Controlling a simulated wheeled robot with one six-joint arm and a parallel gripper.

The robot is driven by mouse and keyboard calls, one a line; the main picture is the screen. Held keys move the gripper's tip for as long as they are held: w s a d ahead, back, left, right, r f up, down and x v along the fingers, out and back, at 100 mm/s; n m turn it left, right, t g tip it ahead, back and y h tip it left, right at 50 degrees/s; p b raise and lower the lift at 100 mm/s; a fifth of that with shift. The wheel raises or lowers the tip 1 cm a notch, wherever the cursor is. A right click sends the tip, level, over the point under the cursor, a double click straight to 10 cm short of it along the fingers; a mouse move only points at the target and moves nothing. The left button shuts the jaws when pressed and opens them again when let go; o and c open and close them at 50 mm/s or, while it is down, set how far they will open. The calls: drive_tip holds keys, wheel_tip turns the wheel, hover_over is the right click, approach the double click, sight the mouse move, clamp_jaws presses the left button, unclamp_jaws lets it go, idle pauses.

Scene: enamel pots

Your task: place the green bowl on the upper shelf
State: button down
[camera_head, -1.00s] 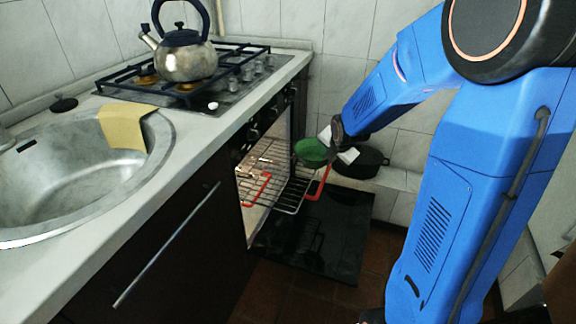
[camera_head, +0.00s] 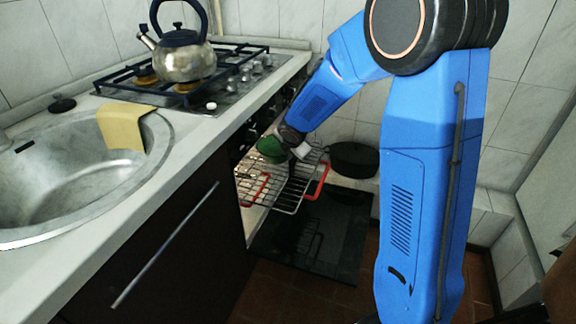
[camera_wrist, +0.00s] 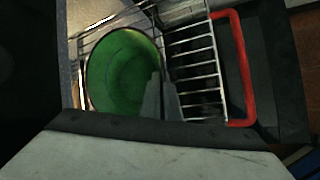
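The green bowl (camera_head: 271,148) is over the inner part of a wire shelf (camera_head: 290,193) at the open oven. My gripper (camera_head: 283,146) is at the bowl's right side. In the wrist view, the inside of the bowl (camera_wrist: 122,62) shows, and two grey fingers (camera_wrist: 161,98) are close together at its right rim, shut on it. The wire shelf (camera_wrist: 198,62) with a red handle (camera_wrist: 234,75) shows behind and right of the bowl. I cannot tell whether the bowl touches the shelf. A lower shelf is not clearly distinguishable.
The open black oven door (camera_head: 318,235) lies low before the oven. A dark pot (camera_head: 353,160) stands right of the shelf. Above are the counter, the stove with a kettle (camera_head: 185,58), and the sink (camera_head: 75,170) with a yellow cloth (camera_head: 125,127).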

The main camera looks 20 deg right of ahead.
drive_tip(key=shift+f, duration=2.05)
drive_tip(key=shift+w+a+f, duration=0.1)
drive_tip(key=shift+a+f, duration=0.1)
drive_tip(key=shift+f, duration=0.25)
drive_tip(key=shift+f, duration=0.1)
drive_tip(key=c, duration=2)
unclamp_jaws()
